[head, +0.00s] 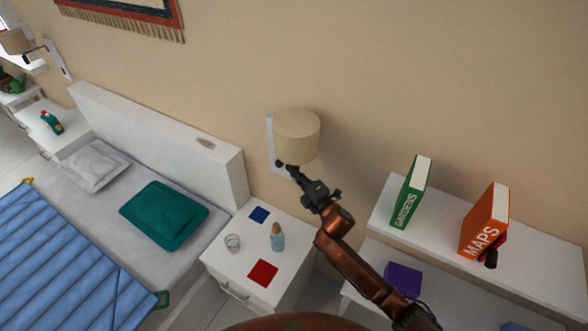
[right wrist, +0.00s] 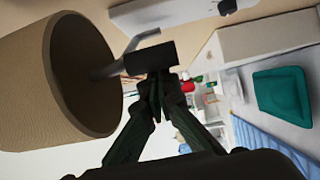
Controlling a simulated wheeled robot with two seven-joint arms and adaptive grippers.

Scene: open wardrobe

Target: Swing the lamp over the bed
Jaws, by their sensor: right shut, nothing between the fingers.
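The wall lamp (head: 297,135) has a round beige shade and stands close to its white wall plate (head: 271,140), above the nightstand and right of the bed (head: 122,185). In the right wrist view the shade (right wrist: 60,75) fills the left side, with a metal rod running to a dark block (right wrist: 150,57). My right gripper (head: 288,171) is just below the shade, fingers shut and empty. In the right wrist view its fingertips (right wrist: 159,83) meet right beside the dark block; whether they touch it I cannot tell. My left gripper is out of view.
The nightstand (head: 240,235) holds a glass (head: 233,242), a bottle (head: 277,237), a blue square and a red square. A shelf (head: 440,232) with green (head: 411,192) and orange (head: 484,222) books is right of my arm. Another lamp (head: 15,41) is far left.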

